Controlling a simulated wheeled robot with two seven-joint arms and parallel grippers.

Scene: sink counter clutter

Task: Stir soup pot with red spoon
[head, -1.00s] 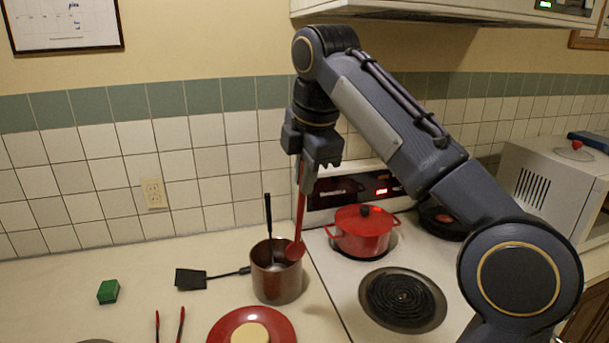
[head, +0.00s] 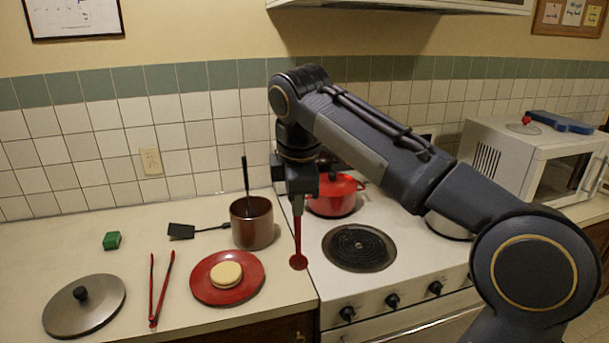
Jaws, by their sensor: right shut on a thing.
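My right gripper (head: 298,190) is shut on the handle of a red spoon (head: 298,258). The spoon hangs bowl down, in front of the counter and stove seam as seen in the head view. A brown open pot (head: 255,232) stands on the counter left of the spoon, with a dark-handled utensil (head: 246,172) leaning in it. A red lidded pot (head: 331,203) sits on a rear burner behind my gripper, partly hidden by it. Which of the two is the soup pot I cannot tell. My left gripper is not in view.
A red plate (head: 205,288) with a round tan item, red tongs (head: 160,290), a metal lid (head: 62,306), a black spatula (head: 182,231) and a green sponge (head: 111,240) lie on the counter. The front burner (head: 358,248) is empty. A white microwave (head: 535,160) stands right.

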